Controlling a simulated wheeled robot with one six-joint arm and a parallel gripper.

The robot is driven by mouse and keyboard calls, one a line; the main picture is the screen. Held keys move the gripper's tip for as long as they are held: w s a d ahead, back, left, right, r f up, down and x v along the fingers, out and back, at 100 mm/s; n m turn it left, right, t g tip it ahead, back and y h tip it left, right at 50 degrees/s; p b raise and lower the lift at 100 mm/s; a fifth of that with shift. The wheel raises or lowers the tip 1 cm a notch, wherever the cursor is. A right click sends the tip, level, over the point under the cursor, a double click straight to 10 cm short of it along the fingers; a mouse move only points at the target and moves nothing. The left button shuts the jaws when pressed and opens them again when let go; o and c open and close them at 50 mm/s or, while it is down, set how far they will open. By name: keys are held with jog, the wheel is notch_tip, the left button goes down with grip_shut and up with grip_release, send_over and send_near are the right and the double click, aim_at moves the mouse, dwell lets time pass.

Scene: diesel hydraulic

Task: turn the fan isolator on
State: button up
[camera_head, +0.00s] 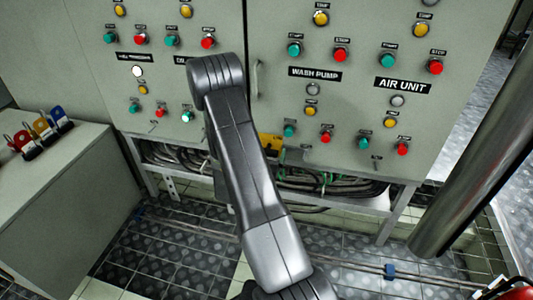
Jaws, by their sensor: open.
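The grey control cabinet (330,35) fills the upper view with buttons, lamps and label plates. I cannot read any label as the fan isolator. Small switch-like levers show low on its front, one at the right (376,162) and one at the left (154,126); their positions are too small to tell. My grey arm stands in front of the cabinet's middle and hides part of it, including most of a label beginning near its elbow. My gripper is not visible.
Plates read WASH PUMP (315,73) and AIR UNIT (403,85). A bench (60,185) at left carries red, yellow and blue padlock-like items (42,130). A thick metal pipe (480,150) stands at right. Cables (335,187) hang below the cabinet. Tiled floor lies in front.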

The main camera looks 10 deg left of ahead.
jog(key=shift+c, duration=0.2)
jog(key=c, duration=0.9)
jog(key=shift+c, duration=0.2)
